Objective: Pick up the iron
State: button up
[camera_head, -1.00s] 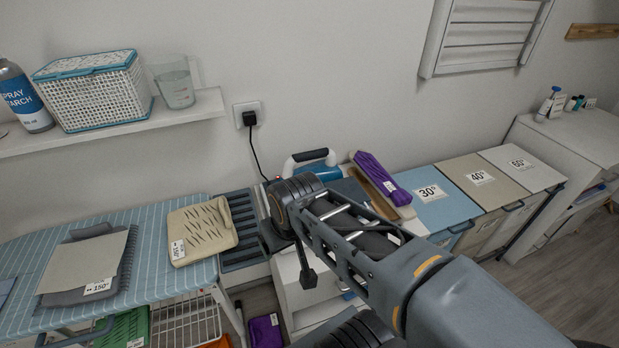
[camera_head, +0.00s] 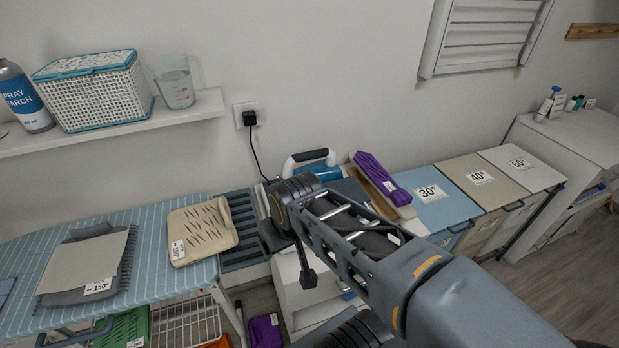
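The iron (camera_head: 316,172) is blue with a white handle arch. It stands near the wall, behind the end of my arm, which hides its lower part. A black cord runs from it up to a wall plug. My gripper (camera_head: 304,268) seems to be the dark parts hanging below the arm's end joint, in front of the iron and lower in the picture. They look apart from the iron. I cannot make out both fingertips, nor whether they are open or shut.
A purple bundle (camera_head: 378,174) lies right of the iron, beside the lidded bins (camera_head: 443,193). A wall shelf (camera_head: 190,109) holds a basket, a spray can and a measuring cup.

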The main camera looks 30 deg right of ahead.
aim_at(327, 169)
jog(key=u, duration=0.1)
jog(key=k, duration=0.55)
jog(key=u, duration=1.05)
jog(key=k, duration=0.6)
jog(key=z, duration=1.15)
jog(key=i, duration=1)
